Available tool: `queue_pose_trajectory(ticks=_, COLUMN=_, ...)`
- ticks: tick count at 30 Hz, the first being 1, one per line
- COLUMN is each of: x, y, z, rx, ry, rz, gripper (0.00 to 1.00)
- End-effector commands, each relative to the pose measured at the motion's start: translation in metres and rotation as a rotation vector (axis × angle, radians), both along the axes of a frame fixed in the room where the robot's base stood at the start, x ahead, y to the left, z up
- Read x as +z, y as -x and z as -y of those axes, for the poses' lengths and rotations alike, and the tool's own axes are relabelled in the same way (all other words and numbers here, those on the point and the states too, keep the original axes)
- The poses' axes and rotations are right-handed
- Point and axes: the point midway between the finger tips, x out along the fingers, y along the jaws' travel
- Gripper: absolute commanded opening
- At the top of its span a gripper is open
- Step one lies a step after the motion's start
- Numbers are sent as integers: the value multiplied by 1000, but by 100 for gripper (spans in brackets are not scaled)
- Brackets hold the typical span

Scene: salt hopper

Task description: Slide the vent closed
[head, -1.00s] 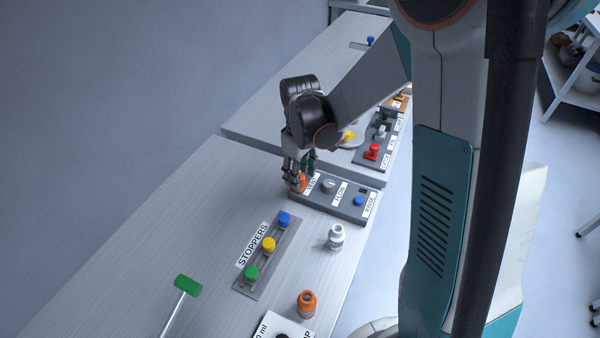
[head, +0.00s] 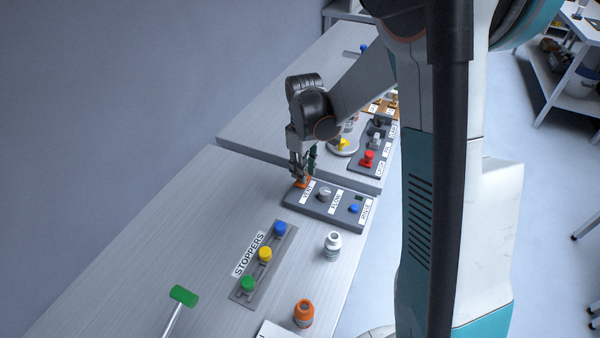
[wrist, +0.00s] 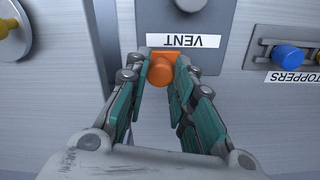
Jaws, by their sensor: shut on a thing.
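The orange vent slider (wrist: 161,70) with a round knob sits at the end of the grey control panel (head: 325,208), beside the label VENT (wrist: 184,40). My gripper (wrist: 163,84) has its two fingers on either side of the orange knob and is shut on it. In the head view my gripper (head: 301,178) points down at the panel's left end, and its fingers hide most of the orange part. How far the slider has travelled cannot be told.
The panel also carries a grey knob (head: 324,193) and a blue button (head: 354,208). A stoppers rack (head: 263,262) stands in front. A white bottle (head: 332,245), an orange bottle (head: 303,313) and a green-headed hammer (head: 184,296) are nearer. A raised bench section (head: 240,120) lies behind.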

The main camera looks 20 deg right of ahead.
Motion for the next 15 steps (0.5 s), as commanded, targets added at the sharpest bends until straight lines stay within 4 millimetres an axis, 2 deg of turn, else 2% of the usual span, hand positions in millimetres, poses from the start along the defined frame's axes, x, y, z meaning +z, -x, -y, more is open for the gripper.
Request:
queue_pose_trajectory(ticks=2, x=1, y=-3, z=2, rx=-2, ry=3, rz=6, gripper=0)
queue_pose_trajectory(ticks=3, x=1, y=-3, z=2, rx=-2, ry=4, rz=7, gripper=25)
queue_pose_trajectory(ticks=6, x=1, y=-3, z=2, rx=-2, ry=4, rz=7, gripper=44)
queue_pose_trajectory(ticks=15, x=1, y=-2, z=1, rx=-2, ry=2, rz=5, gripper=44)
